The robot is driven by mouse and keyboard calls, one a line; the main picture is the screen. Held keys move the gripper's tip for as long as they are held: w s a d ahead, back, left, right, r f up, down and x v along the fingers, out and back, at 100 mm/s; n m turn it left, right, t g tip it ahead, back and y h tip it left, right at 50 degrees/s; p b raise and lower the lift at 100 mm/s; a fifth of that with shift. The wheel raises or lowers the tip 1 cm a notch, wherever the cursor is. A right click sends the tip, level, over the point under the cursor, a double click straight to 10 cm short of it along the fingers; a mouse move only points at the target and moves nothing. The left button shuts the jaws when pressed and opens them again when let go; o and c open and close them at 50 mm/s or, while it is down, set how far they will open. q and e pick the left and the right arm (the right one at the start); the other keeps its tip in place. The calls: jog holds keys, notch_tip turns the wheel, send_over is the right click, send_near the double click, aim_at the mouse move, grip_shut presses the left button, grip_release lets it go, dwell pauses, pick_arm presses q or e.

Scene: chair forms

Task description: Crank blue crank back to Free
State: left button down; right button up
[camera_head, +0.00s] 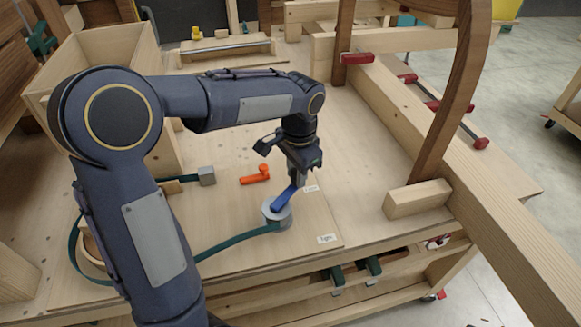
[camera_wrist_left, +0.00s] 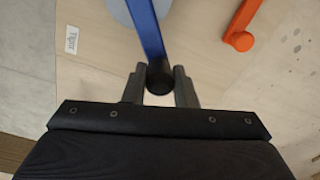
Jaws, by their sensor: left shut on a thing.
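The blue crank (camera_head: 283,199) sits on a round grey hub (camera_head: 277,213) on the wooden board. Its arm points up and to the right from the hub in the head view. My left gripper (camera_head: 299,180) is shut on the crank's outer end. In the left wrist view the blue arm (camera_wrist_left: 149,32) runs to a dark knob (camera_wrist_left: 160,78) between the fingers of the gripper (camera_wrist_left: 159,88). A label (camera_head: 311,188) lies near the gripper and another label (camera_head: 327,238) lies lower right of the hub. One label reads "Tight" in the wrist view (camera_wrist_left: 72,39). My right gripper is not in view.
An orange crank (camera_head: 255,176) lies left of the gripper. A green strap (camera_head: 228,242) runs from the hub to the left. A wooden block (camera_head: 417,199) and curved chair parts (camera_head: 447,90) stand to the right. The board between crank and block is clear.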

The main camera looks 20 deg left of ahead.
pick_arm(q)
jog(key=shift+d+m, duration=0.45)
jog(key=shift+m, duration=0.15)
jog(key=c, duration=1.2)
grip_release()
jog(key=shift+s, duration=0.1)
notch_tip(320, 180, up, 8)
jog(key=shift+d+f, duration=0.1)
jog(key=shift+f, duration=0.1)
jog(key=shift+s+r, duration=0.1)
jog(key=shift+r, duration=0.05)
